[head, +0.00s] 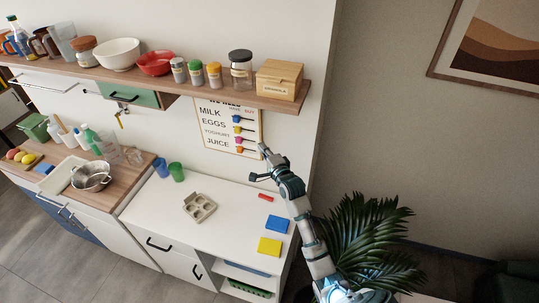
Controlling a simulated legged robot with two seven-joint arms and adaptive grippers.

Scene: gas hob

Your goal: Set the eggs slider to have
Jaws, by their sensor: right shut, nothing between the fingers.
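The list board (212,143) hangs on the wall below the shelf, with rows for milk, eggs, yoghurt and juice. Small HAVE and BUY headings stand over its right side. My right gripper (264,150) is shut and empty at the board's lower right edge, below and right of the eggs slider. Contact with the board cannot be told. My left gripper is not in view.
The shelf (205,86) above carries jars, bowls and a wooden box (279,80). The white counter (215,232) below holds an egg tray (199,207), cups, and blue and yellow pads. A plant (365,235) stands right of my right arm.

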